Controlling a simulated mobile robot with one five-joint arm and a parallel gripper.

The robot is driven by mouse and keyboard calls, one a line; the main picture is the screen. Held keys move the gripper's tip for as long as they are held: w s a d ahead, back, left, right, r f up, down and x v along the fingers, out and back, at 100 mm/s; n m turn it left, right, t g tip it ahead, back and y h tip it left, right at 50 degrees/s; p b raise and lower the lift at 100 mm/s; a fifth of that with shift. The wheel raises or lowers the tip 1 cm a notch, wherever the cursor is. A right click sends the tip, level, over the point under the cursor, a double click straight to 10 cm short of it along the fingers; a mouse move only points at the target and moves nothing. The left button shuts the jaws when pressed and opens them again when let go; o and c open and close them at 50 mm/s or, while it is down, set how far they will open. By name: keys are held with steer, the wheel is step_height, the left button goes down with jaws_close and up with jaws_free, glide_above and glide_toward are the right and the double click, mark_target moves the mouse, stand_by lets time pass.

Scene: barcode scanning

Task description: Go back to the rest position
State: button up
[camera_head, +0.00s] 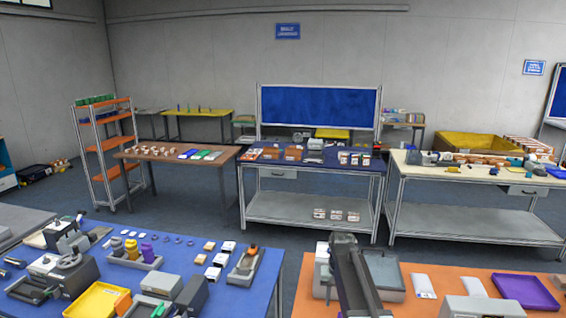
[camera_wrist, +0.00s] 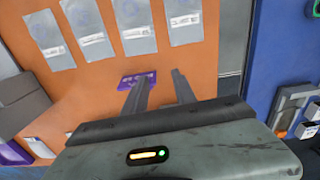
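A small purple item (camera_wrist: 133,79) with markings lies on the table, partly behind the left finger. Several grey pouches with white barcode labels, such as this pouch (camera_wrist: 132,26), lie in a row on the table. In the head view my dark arm reaches over the same orange table (camera_head: 415,308); the fingertips cannot be made out there.
The orange table holds white pouches (camera_head: 422,286), a purple tray (camera_head: 525,291), a white box (camera_head: 483,308) and a grey box (camera_head: 384,272). A cluttered blue table (camera_head: 215,300) stands at left, across a narrow gap. Grey floor separates these from the benches behind.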

steer(key=shift+n, duration=0.3)
steer(key=s+f+b, duration=0.2)
steer(key=s+f, duration=0.1)
steer(key=s+f+b, duration=0.2)
steer(key=s+f, duration=0.1)
steer(key=s+f+b, duration=0.2)
steer(key=s+f, duration=0.1)
steer(key=shift+s+a+f, duration=0.2)
steer(key=shift+s+a, duration=0.1)
steer(key=shift+a, duration=0.1)
steer(key=shift+n, duration=0.5)
steer(key=s, duration=0.7)
steer(key=shift+s, duration=0.2)
steer(key=shift+w, duration=0.2)
